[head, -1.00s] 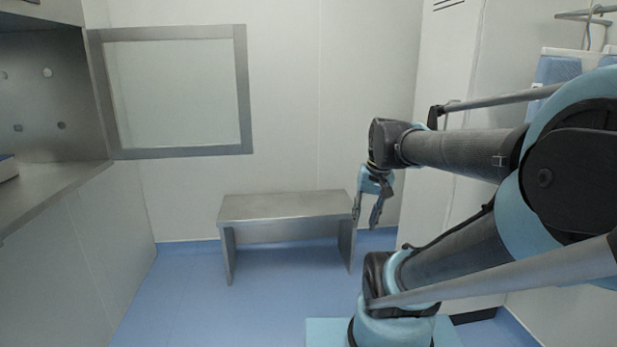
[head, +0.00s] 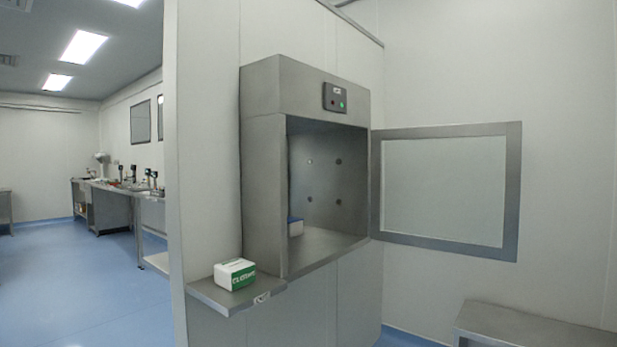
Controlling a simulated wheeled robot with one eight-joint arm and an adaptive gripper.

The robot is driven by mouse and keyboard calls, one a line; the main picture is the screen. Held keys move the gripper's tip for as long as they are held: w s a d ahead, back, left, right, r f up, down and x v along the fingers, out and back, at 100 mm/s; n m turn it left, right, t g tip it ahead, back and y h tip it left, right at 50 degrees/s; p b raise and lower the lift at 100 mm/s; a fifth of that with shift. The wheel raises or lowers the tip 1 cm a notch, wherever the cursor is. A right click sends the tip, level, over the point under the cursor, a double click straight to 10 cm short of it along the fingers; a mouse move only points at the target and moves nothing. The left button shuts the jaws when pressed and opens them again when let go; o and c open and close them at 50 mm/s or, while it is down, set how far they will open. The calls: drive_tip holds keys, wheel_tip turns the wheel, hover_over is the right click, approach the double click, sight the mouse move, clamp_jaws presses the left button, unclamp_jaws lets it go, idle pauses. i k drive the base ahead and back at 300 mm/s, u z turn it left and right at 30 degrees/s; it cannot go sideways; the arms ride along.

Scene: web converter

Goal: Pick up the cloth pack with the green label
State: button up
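In the head view, a white pack with a green label (head: 235,274) rests on a small metal shelf (head: 222,297) at the lower left of a steel wall cabinet. The green label faces the front and carries white lettering that I cannot read fully. My gripper and arm are outside the view now, so I cannot see how the gripper stands.
Left of the wall edge, blue floor (head: 80,285) lies open before counters (head: 105,205).

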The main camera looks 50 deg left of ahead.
sight(233, 275)
drive_tip(key=u, duration=2.25)
drive_tip(key=k, duration=0.45)
drive_tip(key=u, duration=0.4)
drive_tip(key=i, duration=1.2)
